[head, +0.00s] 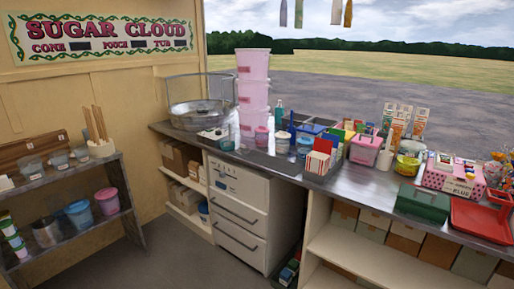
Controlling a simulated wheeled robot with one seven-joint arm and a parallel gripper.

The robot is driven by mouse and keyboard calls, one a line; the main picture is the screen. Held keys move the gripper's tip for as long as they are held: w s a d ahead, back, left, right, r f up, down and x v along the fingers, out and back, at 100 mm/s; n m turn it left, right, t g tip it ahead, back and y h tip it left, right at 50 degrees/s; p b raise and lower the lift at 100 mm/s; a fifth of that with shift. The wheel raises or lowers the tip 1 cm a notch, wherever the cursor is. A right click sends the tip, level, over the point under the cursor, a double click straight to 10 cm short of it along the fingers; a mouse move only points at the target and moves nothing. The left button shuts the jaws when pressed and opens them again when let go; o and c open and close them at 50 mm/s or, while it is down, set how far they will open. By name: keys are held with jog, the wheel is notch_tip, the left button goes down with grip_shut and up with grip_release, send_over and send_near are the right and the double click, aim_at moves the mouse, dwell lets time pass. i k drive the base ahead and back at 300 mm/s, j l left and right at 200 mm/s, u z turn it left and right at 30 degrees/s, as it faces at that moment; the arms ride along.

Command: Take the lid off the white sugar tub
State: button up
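No tub here is clearly marked as the white sugar tub, and I cannot tell which one it is. On the lower shelf of the left rack stand a grey tub (46,232), a blue tub (79,216) and a pink tub (107,202), side by side. Their labels are too small to read. Several pale, see-through tubs, such as this clear tub (31,167), stand on the shelf above. My gripper is not in view.
A long metal counter (375,187) runs along the back and right, crowded with boxes and trays. A tall pink stack (253,93) and a round metal pan machine (199,108) stand at its left end. The floor (170,262) between rack and counter is clear.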

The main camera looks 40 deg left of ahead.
aim_at(281, 134)
jog(key=j+u, duration=0.1)
jog(key=j, duration=1.1)
jog(key=i+j+u, duration=0.15)
jog(key=j, duration=1.05)
jog(key=i+j+u, duration=0.15)
jog(key=j, duration=0.4)
